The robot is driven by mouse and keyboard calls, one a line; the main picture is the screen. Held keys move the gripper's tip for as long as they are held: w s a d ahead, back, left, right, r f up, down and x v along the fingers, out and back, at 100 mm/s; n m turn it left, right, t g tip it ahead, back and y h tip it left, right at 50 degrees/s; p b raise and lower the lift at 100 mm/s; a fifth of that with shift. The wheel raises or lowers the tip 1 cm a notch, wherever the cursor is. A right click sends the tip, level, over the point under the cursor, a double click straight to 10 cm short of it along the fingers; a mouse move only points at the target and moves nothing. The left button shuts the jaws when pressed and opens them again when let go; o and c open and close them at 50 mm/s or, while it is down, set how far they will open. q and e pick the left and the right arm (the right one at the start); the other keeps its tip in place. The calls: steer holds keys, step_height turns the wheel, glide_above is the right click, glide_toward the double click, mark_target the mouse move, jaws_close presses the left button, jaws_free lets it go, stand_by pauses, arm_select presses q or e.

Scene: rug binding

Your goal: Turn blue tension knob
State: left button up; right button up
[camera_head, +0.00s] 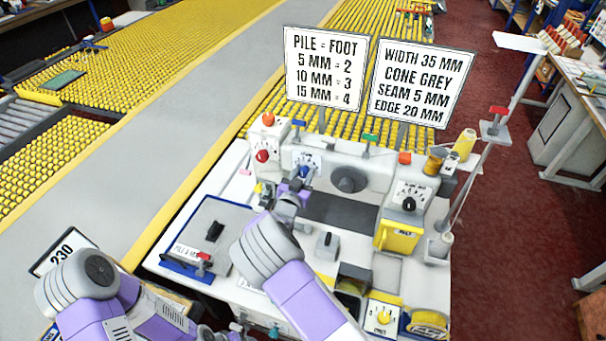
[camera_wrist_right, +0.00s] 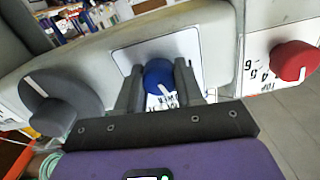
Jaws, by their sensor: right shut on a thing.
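The blue tension knob (camera_wrist_right: 158,73) is on a white plate on the sewing machine's face. In the wrist view it sits between the two grey fingers of my right gripper (camera_wrist_right: 159,80), which is shut on it. A white pointer line on the knob runs toward the lower right. In the head view the blue knob (camera_head: 305,171) shows just beyond my right gripper (camera_head: 297,184), at the left part of the machine head. The printed scale beneath the knob is partly hidden by the gripper. My left arm shows at the lower left, but its fingers are out of frame.
A red knob (camera_wrist_right: 292,61) and a grey handwheel (camera_wrist_right: 47,98) flank the blue knob. Two signs (camera_head: 325,66) (camera_head: 421,83) stand behind the machine. A grey tray (camera_head: 207,222) lies at left.

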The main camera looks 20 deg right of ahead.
steer(key=shift+r, duration=0.15)
steer(key=shift+w+r+n, duration=0.1)
steer(key=shift+n, duration=2.7)
steer(key=shift+r, duration=0.1)
steer(key=o, duration=1)
steer(key=shift+a, duration=0.1)
steer(key=shift+o, duration=0.2)
steer(key=shift+f, duration=0.2)
steer(key=shift+s+a, duration=0.15)
steer(key=shift+s, duration=0.1)
steer(key=v, duration=0.7)
steer(key=shift+b, duration=0.4)
